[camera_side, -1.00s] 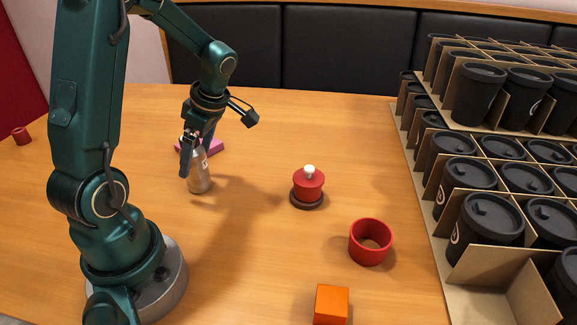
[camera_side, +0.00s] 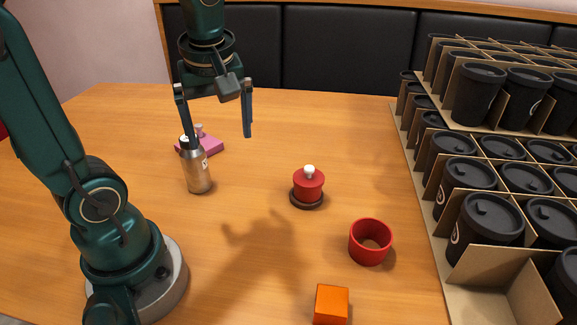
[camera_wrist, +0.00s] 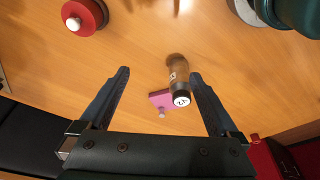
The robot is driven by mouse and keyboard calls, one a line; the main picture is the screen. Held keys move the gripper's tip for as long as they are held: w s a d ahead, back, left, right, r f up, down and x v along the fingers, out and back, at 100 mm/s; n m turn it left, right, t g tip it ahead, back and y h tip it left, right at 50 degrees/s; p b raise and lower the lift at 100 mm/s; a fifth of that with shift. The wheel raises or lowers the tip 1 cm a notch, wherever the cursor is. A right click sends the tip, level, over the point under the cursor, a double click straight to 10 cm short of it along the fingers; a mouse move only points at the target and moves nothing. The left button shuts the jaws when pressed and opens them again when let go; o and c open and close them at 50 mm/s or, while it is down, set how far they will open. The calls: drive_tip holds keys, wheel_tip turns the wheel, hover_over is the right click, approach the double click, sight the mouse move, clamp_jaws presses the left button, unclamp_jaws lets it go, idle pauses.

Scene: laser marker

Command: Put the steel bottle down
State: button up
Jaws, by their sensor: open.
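The steel bottle (camera_side: 198,172) stands upright on the wooden table, silver with a black cap. In the wrist view the bottle (camera_wrist: 178,75) shows from above, its cap toward the camera, between the fingers and closer to the right one. My gripper (camera_side: 217,138) is open and empty, raised above the table. Its left finger overlaps the bottle's cap in the side view; the wrist view (camera_wrist: 160,72) shows both fingers spread wide. I cannot tell whether that finger touches the cap.
A pink block with a knob (camera_side: 212,146) lies behind the bottle. Cardboard trays of black cups (camera_side: 480,205) fill the right side.

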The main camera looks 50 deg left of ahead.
drive_tip(key=s+d+m+t+h, duration=0.2)
drive_tip(key=d+m, duration=0.7)
drive_tip(key=m, duration=0.6)
drive_tip(key=shift+s+d+f+t+h, duration=0.25)
drive_tip(key=shift+s+f+t+h, duration=0.15)
drive_tip(key=shift+s+t, duration=0.7)
